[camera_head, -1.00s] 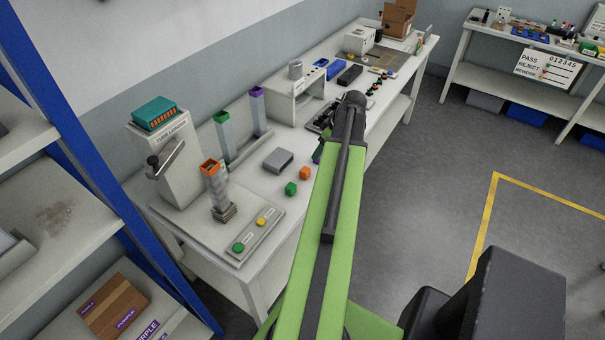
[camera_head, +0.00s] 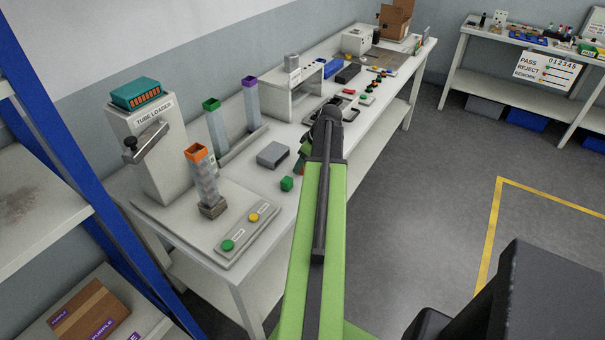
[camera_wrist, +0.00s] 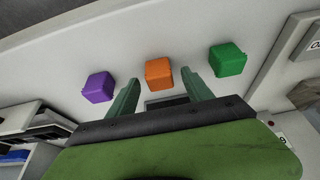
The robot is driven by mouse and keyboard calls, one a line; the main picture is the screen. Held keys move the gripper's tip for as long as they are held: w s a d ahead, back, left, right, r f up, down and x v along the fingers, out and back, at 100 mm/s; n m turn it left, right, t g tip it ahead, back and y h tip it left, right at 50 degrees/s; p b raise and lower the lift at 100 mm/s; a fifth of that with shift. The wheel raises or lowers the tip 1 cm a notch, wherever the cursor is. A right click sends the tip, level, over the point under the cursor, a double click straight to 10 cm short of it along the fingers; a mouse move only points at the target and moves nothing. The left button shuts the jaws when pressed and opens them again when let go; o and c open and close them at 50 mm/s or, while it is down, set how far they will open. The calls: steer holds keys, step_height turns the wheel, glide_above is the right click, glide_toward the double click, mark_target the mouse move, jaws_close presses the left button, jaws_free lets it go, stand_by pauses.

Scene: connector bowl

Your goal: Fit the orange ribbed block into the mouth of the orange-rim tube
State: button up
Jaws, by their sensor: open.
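The orange block (camera_wrist: 159,72) lies on the white bench, just beyond the fingertips of my gripper (camera_wrist: 160,88) in the wrist view. My gripper is open and empty, with one finger on each side of the line to the block. A purple block (camera_wrist: 99,87) lies left of it and a green block (camera_wrist: 228,59) right of it. The orange-rim tube (camera_head: 203,177) stands upright in a dark base beside the tube loader (camera_head: 150,150).
The green-rim tube (camera_head: 216,128) and purple-rim tube (camera_head: 252,105) stand behind the bench middle. A grey box (camera_head: 273,154) lies near the green block. A button panel (camera_head: 243,231) is at the bench front. Blue shelf posts (camera_head: 75,160) stand at the left.

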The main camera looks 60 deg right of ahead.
steer(key=shift+x, duration=0.8)
steer(key=shift+s+r, duration=0.1)
steer(key=shift+r, duration=0.05)
jaws_close()
steer(key=shift+r+p, duration=0.5)
step_height(320, 180, up, 4)
steer(key=p, duration=0.3)
steer(key=shift+f+p, duration=0.1)
steer(key=shift+p, duration=0.3)
steer(key=s+r+p, duration=0.5)
steer(key=s, duration=0.6)
steer(key=shift+s+d+r, duration=0.25)
steer(key=shift+s, duration=0.05)
